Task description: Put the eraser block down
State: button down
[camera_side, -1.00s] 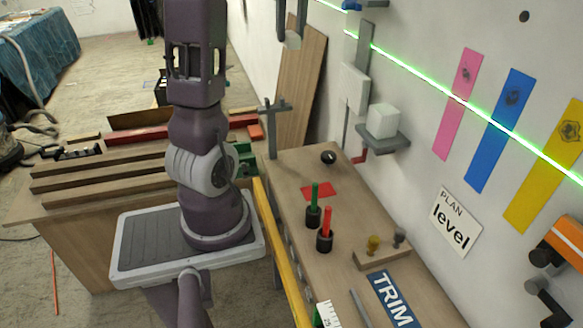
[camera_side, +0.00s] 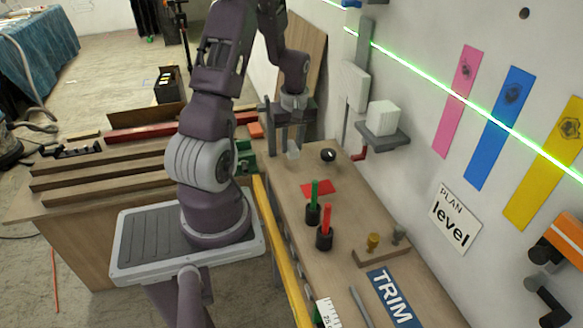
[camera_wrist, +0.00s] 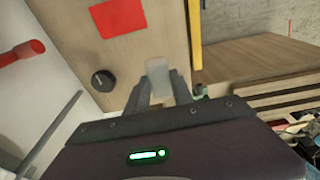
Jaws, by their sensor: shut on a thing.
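My gripper (camera_side: 290,139) points down over the far end of the wooden bench and is shut on a small pale grey-white block, the eraser block (camera_side: 292,151). In the wrist view the block (camera_wrist: 157,68) sticks out between the two dark fingers of my gripper (camera_wrist: 160,88). The block appears to be above the bench top, but I cannot tell the exact gap. A flat red square (camera_side: 318,187) lies on the bench in front of it, and it also shows in the wrist view (camera_wrist: 119,16).
A black knob (camera_side: 328,155) stands close to the block. Green (camera_side: 314,200) and red (camera_side: 325,228) markers stand in dark cups. A white cube (camera_side: 383,117) sits on a grey wall shelf (camera_side: 384,141). A yellow rail (camera_side: 277,240) runs along the bench edge.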

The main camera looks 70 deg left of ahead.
notch_tip(320, 180, down, 6)
jog(key=shift+f, duration=0.25)
jog(key=shift+f, duration=0.1)
jog(key=c, duration=1.1)
grip_release()
